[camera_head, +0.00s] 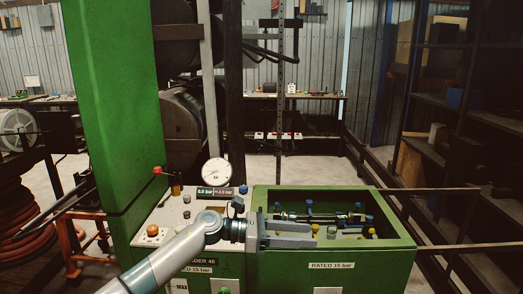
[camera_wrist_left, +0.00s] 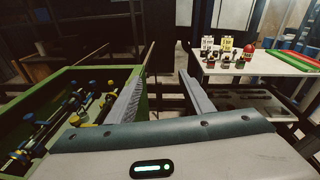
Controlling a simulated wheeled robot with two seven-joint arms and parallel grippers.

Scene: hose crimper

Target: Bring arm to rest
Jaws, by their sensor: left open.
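My left arm comes in from the bottom left of the head view. Its gripper (camera_head: 313,235) is held level over the left part of a green open-topped box labelled "RATED 15 bar" (camera_head: 392,254). In the left wrist view the two fingers of the same gripper (camera_wrist_left: 162,75) stand well apart with nothing between them. The box's green wall (camera_wrist_left: 60,78) shows to the left there, beside the left finger. Whether the gripper touches the box cannot be told. My right gripper is in neither view.
A white table (camera_wrist_left: 250,68) with small items stands right in the left wrist view.

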